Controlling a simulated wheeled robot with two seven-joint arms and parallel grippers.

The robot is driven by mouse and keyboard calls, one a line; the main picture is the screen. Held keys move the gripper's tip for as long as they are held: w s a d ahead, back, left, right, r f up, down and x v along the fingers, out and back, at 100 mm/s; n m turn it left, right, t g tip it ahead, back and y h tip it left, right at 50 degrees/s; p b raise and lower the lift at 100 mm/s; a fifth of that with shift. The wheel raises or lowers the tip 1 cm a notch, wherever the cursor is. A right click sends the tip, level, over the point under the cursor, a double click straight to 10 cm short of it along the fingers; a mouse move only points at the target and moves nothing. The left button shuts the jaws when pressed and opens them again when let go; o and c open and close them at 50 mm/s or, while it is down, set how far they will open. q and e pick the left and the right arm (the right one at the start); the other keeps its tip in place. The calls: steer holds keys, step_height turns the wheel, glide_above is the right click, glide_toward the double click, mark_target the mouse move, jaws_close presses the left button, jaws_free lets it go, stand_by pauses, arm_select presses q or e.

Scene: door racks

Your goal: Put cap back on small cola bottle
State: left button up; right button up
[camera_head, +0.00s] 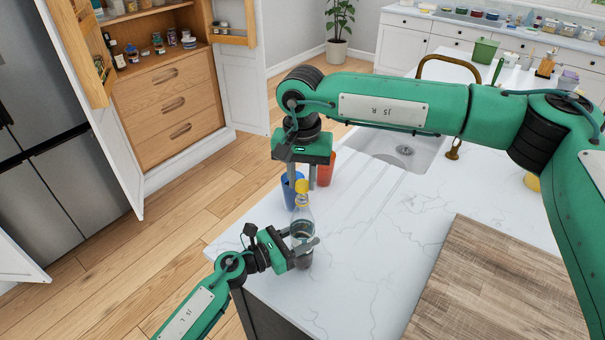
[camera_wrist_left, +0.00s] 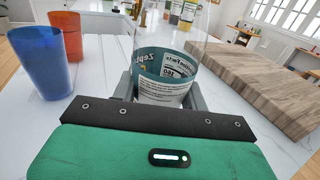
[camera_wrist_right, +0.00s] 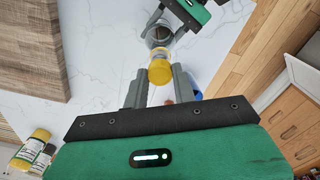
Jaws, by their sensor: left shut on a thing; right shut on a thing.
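The small clear bottle (camera_head: 301,220) stands upright near the counter's corner in the head view. My left gripper (camera_head: 304,246) is shut around its lower body from the left. In the left wrist view the bottle's dark teal and white label (camera_wrist_left: 165,82) sits between the fingers. The yellow cap (camera_head: 302,186) is at the top of the bottle's neck. My right gripper (camera_head: 301,178) points down from above and is shut on the cap. The cap also shows between the fingertips in the right wrist view (camera_wrist_right: 160,71). I cannot tell whether the cap is fully seated.
A blue cup (camera_head: 289,190) and an orange cup (camera_head: 325,171) stand close behind the bottle. A sink (camera_head: 400,150) lies further back. A wooden board (camera_head: 495,290) covers the counter at the right. White counter is clear between the bottle and board.

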steer(key=shift+f, duration=0.2)
stand_by(0.4)
steer(key=shift+f, duration=0.75)
steer(key=shift+f, duration=0.55)
